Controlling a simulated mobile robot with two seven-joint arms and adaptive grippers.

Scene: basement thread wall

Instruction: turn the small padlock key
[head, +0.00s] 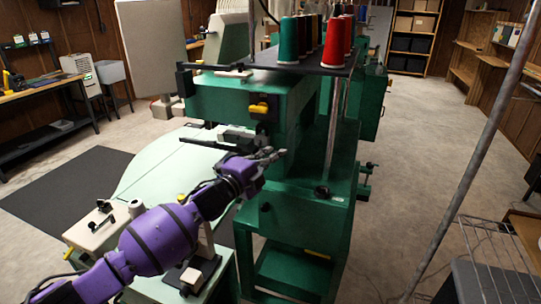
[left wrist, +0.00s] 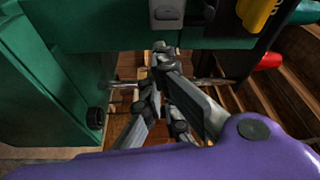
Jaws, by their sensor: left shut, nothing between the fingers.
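My left gripper (head: 272,156) reaches in on a purple arm and is in front of the green machine (head: 300,215). Its grey fingers (left wrist: 160,62) also show in the left wrist view, with their tips together and nothing between them. A small grey fitting (left wrist: 167,12) sits on the green machine at the top of that view, just beyond the fingertips. I cannot tell whether it is the padlock. I cannot make out the small key in either view. My right gripper is not in view.
Thread cones (head: 335,42) stand on top of the machine. A yellow handle (head: 259,108) is on its face, above my gripper. A pale green table (head: 150,165) lies to the left. A metal pole (head: 470,165) slants at right, with clear floor between it and the machine.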

